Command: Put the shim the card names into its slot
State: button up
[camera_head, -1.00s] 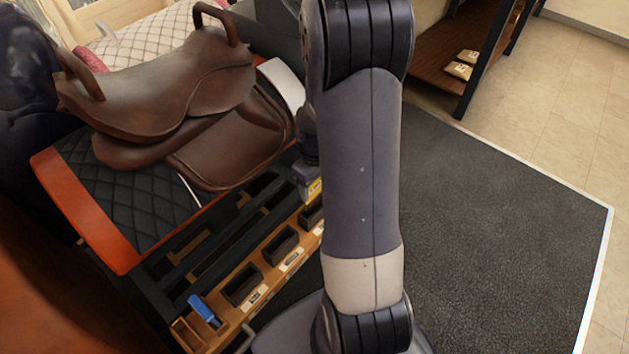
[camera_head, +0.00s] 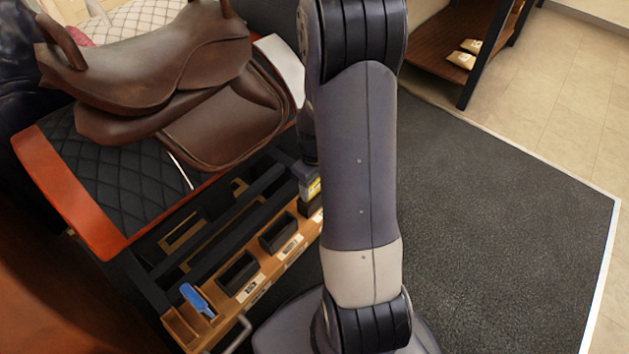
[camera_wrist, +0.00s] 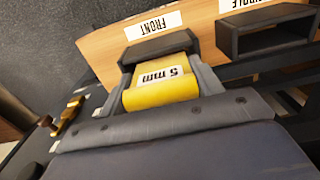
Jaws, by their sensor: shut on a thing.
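The shim is at the black slot (camera_wrist: 160,46) behind the "FRONT" label (camera_wrist: 153,26). I cannot tell how far into the slot it reaches. In the head view the yellow shim (camera_head: 312,188) shows just left of my arm, above the rack's far slot. The "MIDDLE" slot (camera_wrist: 262,38) looks empty.
The wooden rack (camera_head: 262,280) holds a row of black slots and a blue piece (camera_head: 197,299) in its near compartment. A brown saddle (camera_head: 150,75) lies on a black quilted pad (camera_head: 130,190) above the rack. A white sheet (camera_head: 281,60) shows beside the saddle.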

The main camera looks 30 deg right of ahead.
jog(key=shift+f, duration=0.15)
jog(key=o, duration=1.1)
jog(key=shift+c, duration=0.2)
notch_tip(320, 180, up, 11)
jog(key=shift+f+p, duration=0.1)
jog(key=shift+p, duration=1.15)
jog(key=shift+f, duration=0.1)
notch_tip(320, 180, down, 11)
jog(key=b, duration=0.3)
jog(key=shift+f, duration=0.1)
notch_tip(320, 180, up, 3)
jog(key=shift+f+p, duration=0.1)
jog(key=shift+p, duration=1)
jog(key=shift+r+p, duration=0.35)
jog(key=shift+r, duration=0.1)
